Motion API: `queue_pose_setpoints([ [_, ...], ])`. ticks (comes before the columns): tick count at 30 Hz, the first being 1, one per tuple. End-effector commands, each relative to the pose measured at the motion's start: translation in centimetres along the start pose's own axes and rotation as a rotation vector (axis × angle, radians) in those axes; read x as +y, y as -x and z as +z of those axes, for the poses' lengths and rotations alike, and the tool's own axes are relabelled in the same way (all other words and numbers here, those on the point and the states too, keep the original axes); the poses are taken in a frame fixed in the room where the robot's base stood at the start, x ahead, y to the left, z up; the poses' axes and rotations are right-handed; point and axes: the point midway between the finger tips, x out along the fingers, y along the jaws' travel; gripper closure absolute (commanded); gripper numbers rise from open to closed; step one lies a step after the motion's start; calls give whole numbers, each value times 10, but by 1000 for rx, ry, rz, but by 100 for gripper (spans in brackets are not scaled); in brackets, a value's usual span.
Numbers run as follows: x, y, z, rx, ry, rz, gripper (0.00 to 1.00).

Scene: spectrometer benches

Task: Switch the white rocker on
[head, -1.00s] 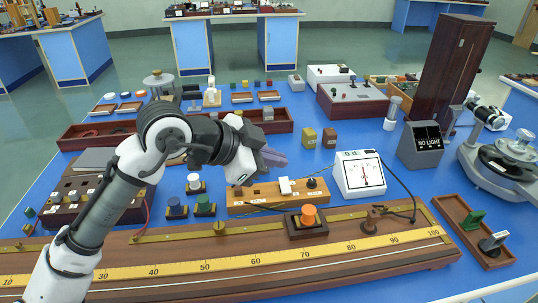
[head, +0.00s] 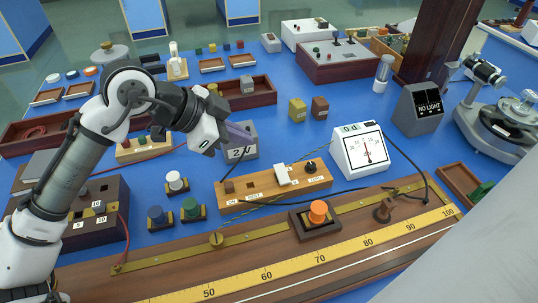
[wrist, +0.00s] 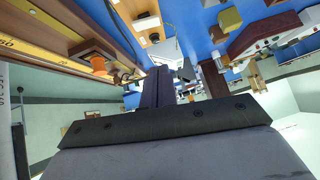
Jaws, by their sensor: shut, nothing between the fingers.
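A white rocker (head: 283,174) sits on a light wooden board (head: 255,189), between a small brown block (head: 229,187) at the board's left end and a black knob (head: 311,168) at its right end. The rocker's exact tilt is too small to tell. My gripper (head: 241,131) is left of and above the rocker in the head view, apart from it, in front of a grey box marked 2 V (head: 240,152). Its purple-grey fingers are together and empty; they also show in the wrist view (wrist: 158,88).
A white dial meter (head: 360,152) stands right of the board, with black cables around it. An orange knob on a dark base (head: 317,212) and a long wooden scale (head: 250,275) lie in front. White, blue and green posts (head: 175,183) stand left. A NO LIGHT display (head: 420,110) is at right.

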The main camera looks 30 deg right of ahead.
Motion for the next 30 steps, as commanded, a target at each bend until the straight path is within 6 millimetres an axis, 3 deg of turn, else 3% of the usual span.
queue_pose_setpoints([
  [11,0,-11,-1,-1,0,2,100],
  [24,1,-100,-1,-3,-2,3,100],
  [30,0,-119,19,-1,3,-1,100],
])
